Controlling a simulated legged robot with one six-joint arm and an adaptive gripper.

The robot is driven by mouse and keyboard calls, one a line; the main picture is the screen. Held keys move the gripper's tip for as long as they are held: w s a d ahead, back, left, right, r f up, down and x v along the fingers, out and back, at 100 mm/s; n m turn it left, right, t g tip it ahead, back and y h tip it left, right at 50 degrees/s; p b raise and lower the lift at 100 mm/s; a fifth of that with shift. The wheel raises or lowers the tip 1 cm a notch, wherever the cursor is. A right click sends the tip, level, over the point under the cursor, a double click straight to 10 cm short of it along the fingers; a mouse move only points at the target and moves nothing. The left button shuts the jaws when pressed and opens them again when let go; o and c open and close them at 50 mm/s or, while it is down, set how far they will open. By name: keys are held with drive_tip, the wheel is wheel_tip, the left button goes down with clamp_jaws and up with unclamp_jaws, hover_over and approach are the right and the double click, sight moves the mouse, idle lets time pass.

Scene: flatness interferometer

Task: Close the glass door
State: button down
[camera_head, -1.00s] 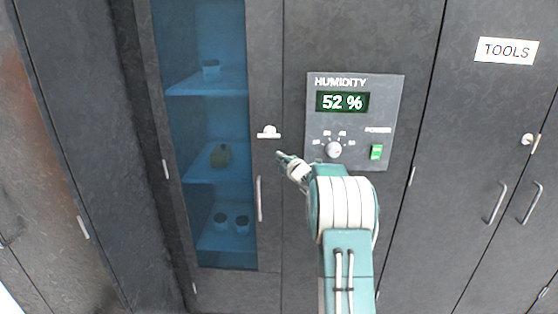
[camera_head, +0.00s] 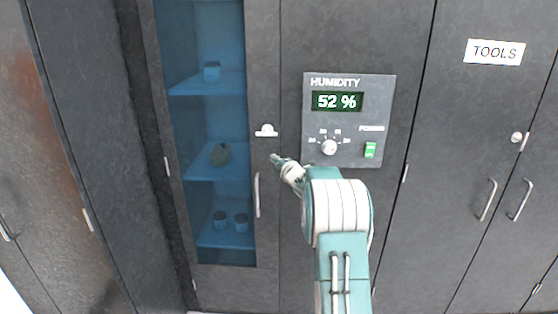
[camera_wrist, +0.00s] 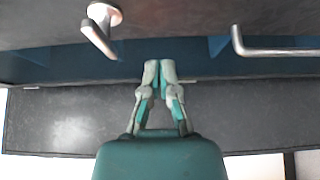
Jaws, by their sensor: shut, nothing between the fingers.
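The glass door (camera_head: 262,75) is a tall dark frame around a blue pane, left of the middle in the head view. It looks flush or nearly flush with the cabinet front; I cannot tell if a gap remains. Its white latch (camera_head: 266,131) is on the right frame, above the upright bar handle (camera_head: 257,195). In the wrist view, the latch (camera_wrist: 98,32) is upper left and the handle (camera_wrist: 275,52) upper right. My gripper (camera_head: 275,158) is shut and empty, close to the door's right frame between latch and handle. Its fingertips (camera_wrist: 160,68) meet in the wrist view; contact is unclear.
A humidity panel (camera_head: 384,105) with a dial (camera_head: 329,147) and green switch (camera_head: 370,150) is right of the door. A tools cabinet (camera_head: 470,130) with bar handles stands farther right. Cups and a small object sit on shelves behind the glass.

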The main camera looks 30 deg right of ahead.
drive_tip(key=shift+s+d, duration=0.5)
drive_tip(key=shift+d, duration=1.1)
drive_tip(key=shift+s+d, duration=0.5)
drive_tip(key=shift+d, duration=1.05)
drive_tip(key=shift+s+d, duration=0.5)
drive_tip(key=shift+d, duration=1.1)
